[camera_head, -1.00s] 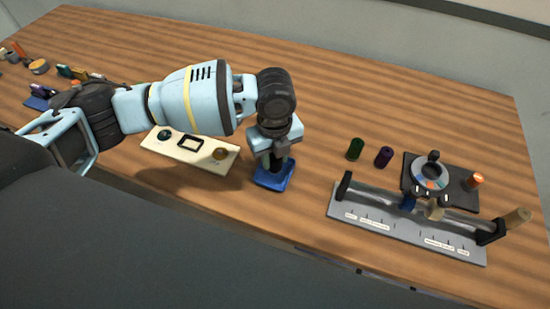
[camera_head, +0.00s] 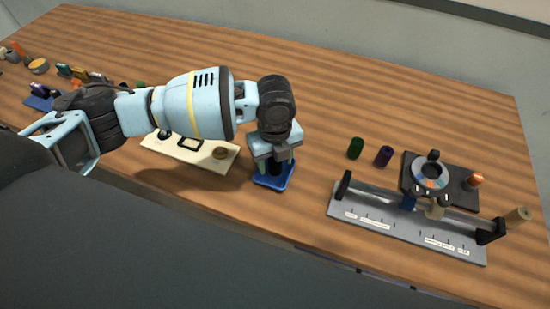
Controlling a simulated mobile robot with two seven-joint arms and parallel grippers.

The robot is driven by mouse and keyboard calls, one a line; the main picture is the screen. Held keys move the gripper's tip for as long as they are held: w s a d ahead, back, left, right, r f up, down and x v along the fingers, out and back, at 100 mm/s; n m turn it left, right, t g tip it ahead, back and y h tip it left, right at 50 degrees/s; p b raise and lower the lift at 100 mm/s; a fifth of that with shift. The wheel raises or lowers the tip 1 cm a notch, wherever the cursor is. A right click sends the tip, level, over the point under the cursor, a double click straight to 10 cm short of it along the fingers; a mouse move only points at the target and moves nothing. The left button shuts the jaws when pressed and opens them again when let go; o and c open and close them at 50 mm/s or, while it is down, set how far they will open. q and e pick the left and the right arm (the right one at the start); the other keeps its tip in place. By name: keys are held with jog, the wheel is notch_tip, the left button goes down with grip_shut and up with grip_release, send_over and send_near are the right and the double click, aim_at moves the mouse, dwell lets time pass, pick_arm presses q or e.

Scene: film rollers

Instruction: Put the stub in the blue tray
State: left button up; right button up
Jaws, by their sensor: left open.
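The small blue tray (camera_head: 288,183) lies on the table near its front edge, at the middle of the head view. My left gripper (camera_head: 274,169) points down right over this tray, with its fingers apart and their tips low at the tray. Something dark shows between the fingertips; it may be the stub, but it is too small and too hidden to tell. The gripper covers much of the tray. My right gripper is not in view.
A cream panel (camera_head: 190,150) lies left of the tray. Small items crowd the far left. The back is clear.

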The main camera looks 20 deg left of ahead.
pick_arm(q)
notch_tip(320, 180, up, 12)
jog(key=p, duration=0.1)
jog(key=shift+r, duration=0.15)
